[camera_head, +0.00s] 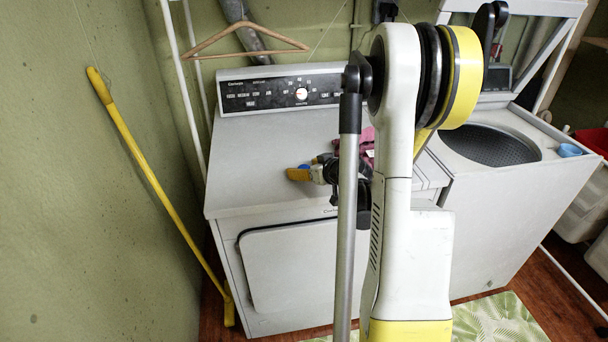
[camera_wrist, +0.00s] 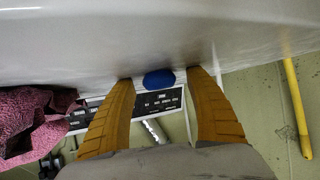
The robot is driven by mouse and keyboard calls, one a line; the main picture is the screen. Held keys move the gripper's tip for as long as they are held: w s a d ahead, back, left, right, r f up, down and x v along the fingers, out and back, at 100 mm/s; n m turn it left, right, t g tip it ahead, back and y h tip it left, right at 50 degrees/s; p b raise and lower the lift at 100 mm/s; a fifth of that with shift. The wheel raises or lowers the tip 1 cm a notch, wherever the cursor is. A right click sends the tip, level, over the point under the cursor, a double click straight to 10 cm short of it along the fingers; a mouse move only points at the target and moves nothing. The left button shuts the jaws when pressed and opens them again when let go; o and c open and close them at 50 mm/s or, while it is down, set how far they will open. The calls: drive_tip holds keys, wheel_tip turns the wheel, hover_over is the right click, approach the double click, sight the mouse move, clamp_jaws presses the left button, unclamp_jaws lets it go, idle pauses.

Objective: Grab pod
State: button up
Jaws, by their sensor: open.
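A small blue rounded thing, which looks like the pod (camera_wrist: 158,80), rests on the white dryer top (camera_wrist: 100,38). In the wrist view it lies between the tips of my gripper (camera_wrist: 160,75), whose two yellow fingers stand apart on either side of it. I see a gap on both sides, and the fingers are not closed on it. In the head view my gripper (camera_head: 291,174) is low over the dryer top (camera_head: 262,145), and a bit of blue shows beside its fingers. My arm hides part of the dryer top there.
A pink patterned cloth (camera_head: 367,141) lies close to my gripper; the wrist view shows it at left (camera_wrist: 35,112). The dryer's control panel (camera_head: 280,92) stands behind. An open washer (camera_head: 535,180) with a blue cup (camera_head: 568,150) is at right. The dryer's left top is clear.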

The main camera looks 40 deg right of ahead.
drive_tip(key=c, duration=1)
drive_tip(key=shift+r, duration=0.2)
